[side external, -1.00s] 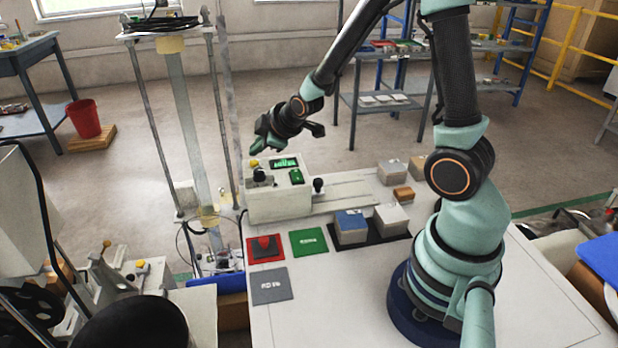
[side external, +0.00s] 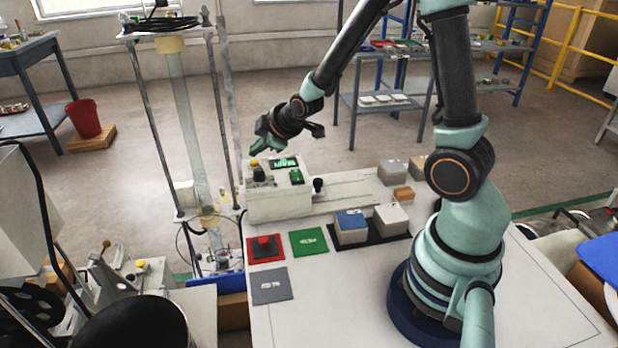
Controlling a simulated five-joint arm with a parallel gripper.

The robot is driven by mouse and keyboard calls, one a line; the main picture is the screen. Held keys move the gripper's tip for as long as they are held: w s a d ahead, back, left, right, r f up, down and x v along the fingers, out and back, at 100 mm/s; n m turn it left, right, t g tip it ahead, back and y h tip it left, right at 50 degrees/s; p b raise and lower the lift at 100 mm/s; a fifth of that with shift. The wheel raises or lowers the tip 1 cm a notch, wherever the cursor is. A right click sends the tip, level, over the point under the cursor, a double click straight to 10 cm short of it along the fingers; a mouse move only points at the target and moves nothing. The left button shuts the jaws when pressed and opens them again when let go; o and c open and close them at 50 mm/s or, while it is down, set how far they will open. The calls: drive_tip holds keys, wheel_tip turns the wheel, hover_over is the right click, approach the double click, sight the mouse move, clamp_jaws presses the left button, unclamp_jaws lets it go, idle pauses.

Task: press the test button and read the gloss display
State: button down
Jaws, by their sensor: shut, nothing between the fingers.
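The tester is a white box (side external: 262,207) at the left back of the white table. Its small display (side external: 284,162) is lit green; the characters are too small to read surely. A green button block (side external: 296,176) sits below the display. A yellow button (side external: 254,163) and a dark knob (side external: 258,175) are at the box's left; I cannot tell which control is the test button. My gripper (side external: 262,145) is shut and empty, above the back left of the box and apart from it.
A black knob (side external: 319,186) stands right of the tester. Red (side external: 257,254), green (side external: 309,241) and grey (side external: 271,285) tiles lie in front. Blue-topped (side external: 351,226) and white (side external: 391,218) blocks stand on a black mat. The table's front middle is clear.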

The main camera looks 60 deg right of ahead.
drive_tip(key=shift+a+f, duration=0.1)
drive_tip(key=shift+f, duration=0.25)
drive_tip(key=shift+f, duration=0.45)
idle(0.7)
drive_tip(key=shift+r, duration=0.9)
wheel_tip(320, 180, up, 5)
idle(0.7)
idle(0.5)
